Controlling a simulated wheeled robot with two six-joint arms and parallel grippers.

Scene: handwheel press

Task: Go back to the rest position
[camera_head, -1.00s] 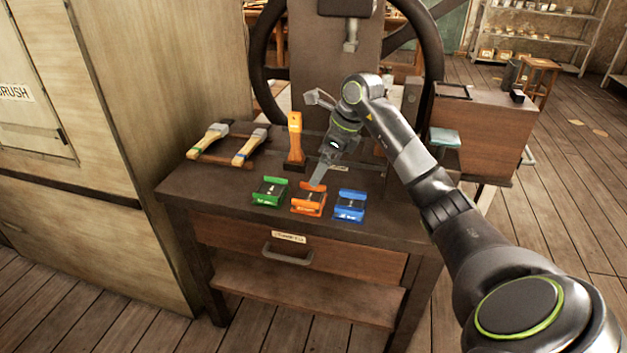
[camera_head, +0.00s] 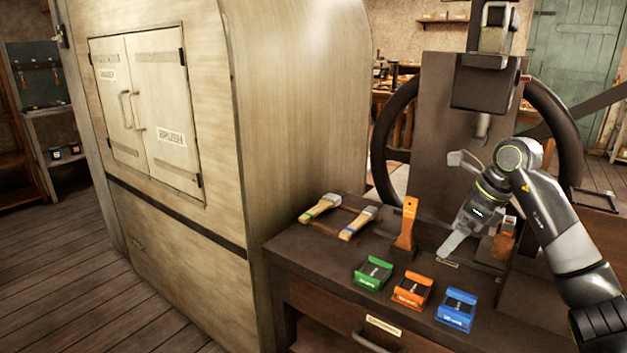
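My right arm comes in from the right, and its gripper (camera_head: 453,246) points down and left above the workbench (camera_head: 310,248), at the foot of the press (camera_head: 440,130). It is seen side-on, so its finger gap does not show. It appears empty. An orange-handled tool (camera_head: 406,228) stands upright just left of it. Green (camera_head: 373,273), orange (camera_head: 413,290) and blue (camera_head: 456,309) holders line the bench front, below the gripper. My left gripper is not in view.
Two brushes (camera_head: 322,207) (camera_head: 359,222) with pale handles lie on a rack at the bench's back left. A large pale cabinet (camera_head: 235,200) with shut doors stands left of the bench. The handwheel (camera_head: 384,150) rises behind the press. The wooden floor at far left is clear.

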